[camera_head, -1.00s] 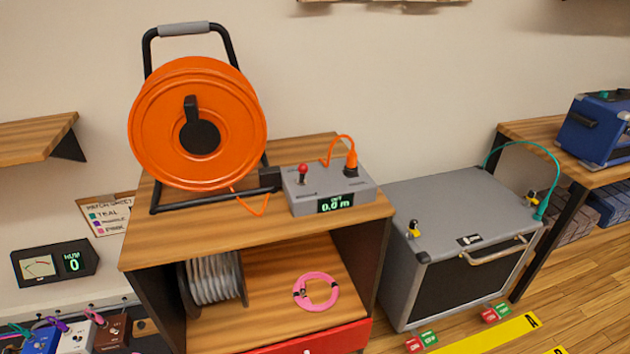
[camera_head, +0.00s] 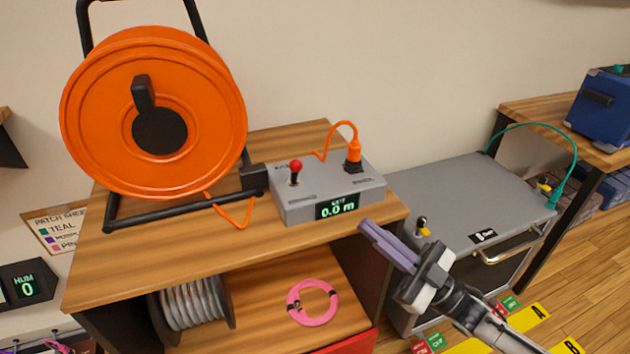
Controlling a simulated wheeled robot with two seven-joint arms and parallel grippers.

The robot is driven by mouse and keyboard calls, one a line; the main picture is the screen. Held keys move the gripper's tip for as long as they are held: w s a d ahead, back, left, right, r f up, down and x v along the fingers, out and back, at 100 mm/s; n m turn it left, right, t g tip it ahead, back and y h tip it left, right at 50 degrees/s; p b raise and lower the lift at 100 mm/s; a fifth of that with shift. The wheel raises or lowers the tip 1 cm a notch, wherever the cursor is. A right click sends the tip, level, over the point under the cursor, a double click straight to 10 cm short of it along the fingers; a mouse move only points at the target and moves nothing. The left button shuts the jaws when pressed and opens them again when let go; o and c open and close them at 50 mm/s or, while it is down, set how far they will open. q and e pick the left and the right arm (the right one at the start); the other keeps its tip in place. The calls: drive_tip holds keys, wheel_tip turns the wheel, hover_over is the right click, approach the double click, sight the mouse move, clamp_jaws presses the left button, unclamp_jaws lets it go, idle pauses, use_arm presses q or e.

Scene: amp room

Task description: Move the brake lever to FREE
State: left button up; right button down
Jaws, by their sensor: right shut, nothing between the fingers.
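The brake lever (camera_head: 295,172) is a short black stick with a red ball knob, standing on top of a grey box (camera_head: 295,208). The box has a green display reading 0.0 m, and an orange plug stands at its right rear. The words by the lever are too small to read. My right gripper (camera_head: 366,229) has slim purple-grey fingers, shut and empty. It is in front of and to the right of the box, apart from the lever. My left gripper is not in view.
A large orange cable reel (camera_head: 185,80) in a black frame stands left of the box on the wooden shelf unit (camera_head: 170,245). A pink cable coil (camera_head: 292,308) lies on the lower shelf. A grey amplifier (camera_head: 440,185) stands to the right. The space above the box is clear.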

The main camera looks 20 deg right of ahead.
sight(316, 196)
drive_tip(key=p+x, duration=0.1)
drive_tip(key=x, duration=1.3)
drive_tip(key=shift+w, duration=0.1)
